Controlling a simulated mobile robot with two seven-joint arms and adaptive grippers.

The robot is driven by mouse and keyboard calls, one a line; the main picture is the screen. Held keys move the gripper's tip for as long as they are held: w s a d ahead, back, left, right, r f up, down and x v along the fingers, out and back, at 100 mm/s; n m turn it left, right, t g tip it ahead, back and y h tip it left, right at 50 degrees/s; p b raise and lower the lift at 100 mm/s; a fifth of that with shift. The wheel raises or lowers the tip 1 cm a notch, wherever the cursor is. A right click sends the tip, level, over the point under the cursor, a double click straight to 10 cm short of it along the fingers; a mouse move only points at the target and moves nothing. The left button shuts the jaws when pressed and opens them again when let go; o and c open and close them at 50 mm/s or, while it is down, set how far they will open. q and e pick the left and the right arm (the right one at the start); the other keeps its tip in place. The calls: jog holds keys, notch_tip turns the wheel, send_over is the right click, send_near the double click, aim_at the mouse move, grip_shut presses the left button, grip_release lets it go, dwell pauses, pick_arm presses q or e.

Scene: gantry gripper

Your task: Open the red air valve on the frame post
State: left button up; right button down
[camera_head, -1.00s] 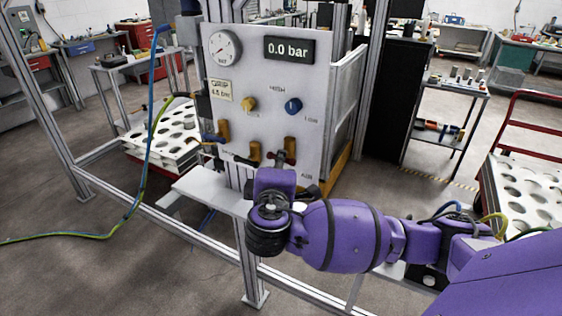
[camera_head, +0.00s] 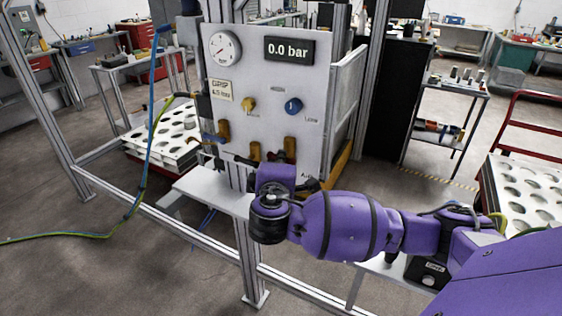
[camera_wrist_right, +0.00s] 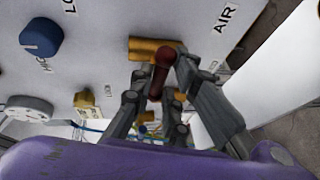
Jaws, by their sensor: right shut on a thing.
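The red air valve handle (camera_wrist_right: 160,72) sits on a brass valve body (camera_wrist_right: 143,47) beside the AIR label, on the white panel (camera_head: 233,77) of the frame post. My right gripper (camera_wrist_right: 162,92) is shut on the red handle, with its fingers on either side of it in the right wrist view. In the head view my right gripper and wrist hide most of the handle, and only a dark red bit (camera_head: 278,160) shows. The display (camera_head: 289,50) on the panel reads 0.0 bar. My left gripper is not in view.
The panel also carries a gauge (camera_head: 223,48), a yellow knob (camera_head: 249,105), a blue knob (camera_head: 293,105) and other brass valves (camera_head: 223,132). A blue hose (camera_head: 152,110) hangs at the left. A small white shelf (camera_head: 205,190) sits under the panel.

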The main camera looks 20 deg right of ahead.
jog(key=shift+r, duration=0.1)
jog(key=shift+w+a+r+n+g+h, duration=0.1)
jog(key=shift+n+g+h, duration=0.65)
jog(key=shift+n+g, duration=0.9)
jog(key=shift+w+a+r+n+g+h, duration=0.15)
jog(key=shift+n+g+h, duration=0.7)
jog(key=shift+n, duration=1.45)
jog(key=shift+w+f+n+g+h, duration=0.1)
jog(key=shift+n+g+h, duration=0.5)
jog(key=shift+n+g, duration=1.1)
jog(key=shift+n+t, duration=0.35)
jog(key=shift+t, duration=0.05)
jog(key=c, duration=1.8)
grip_release()
jog(key=v, duration=1.2)
